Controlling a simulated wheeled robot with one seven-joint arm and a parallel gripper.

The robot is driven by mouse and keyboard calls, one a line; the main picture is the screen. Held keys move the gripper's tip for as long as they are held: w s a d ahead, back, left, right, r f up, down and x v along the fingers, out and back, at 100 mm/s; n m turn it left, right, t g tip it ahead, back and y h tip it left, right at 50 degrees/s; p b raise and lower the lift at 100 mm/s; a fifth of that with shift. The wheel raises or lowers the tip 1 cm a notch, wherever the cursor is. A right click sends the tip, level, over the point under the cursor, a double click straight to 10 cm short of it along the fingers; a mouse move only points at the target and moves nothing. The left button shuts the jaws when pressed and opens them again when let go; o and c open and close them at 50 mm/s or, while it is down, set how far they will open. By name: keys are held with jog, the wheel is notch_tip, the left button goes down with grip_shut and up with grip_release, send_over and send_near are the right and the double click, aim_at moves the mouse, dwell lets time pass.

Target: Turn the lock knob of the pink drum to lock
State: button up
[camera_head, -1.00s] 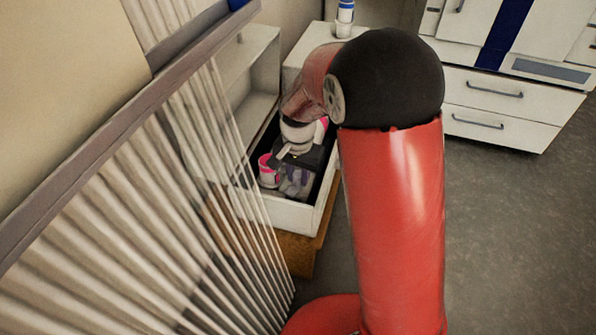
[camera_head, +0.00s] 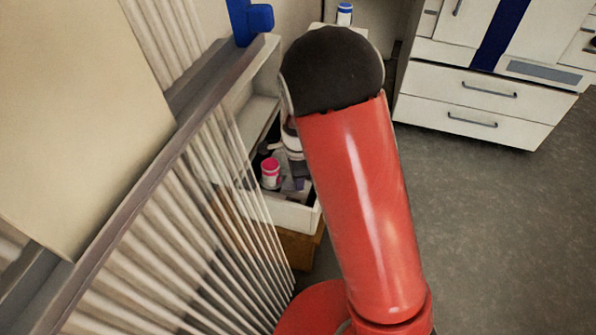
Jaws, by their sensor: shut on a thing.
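A small container with a bright pink top and a pale lower part (camera_head: 271,172), which looks like the pink drum, stands inside the open drawer (camera_head: 291,214). Its lock knob is too small to make out. My gripper (camera_head: 268,148), small and dark, is just above and behind the drum, mostly hidden by my own arm. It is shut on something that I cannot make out. I cannot tell whether it touches the drum. A grey and purple item (camera_head: 293,184) lies to the right of the drum.
A slatted, see-through panel with a grey rail (camera_head: 150,170) stands close on the left. A blue part (camera_head: 250,20) sits at its upper end. White drawer cabinets (camera_head: 480,100) stand at the back right. The grey floor (camera_head: 480,240) on the right is clear.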

jog(key=shift+r+m+p, duration=0.1)
jog(key=shift+m+p, duration=1.35)
jog(key=shift+m, duration=0.55)
jog(key=o, duration=1)
jog(key=shift+f, duration=0.2)
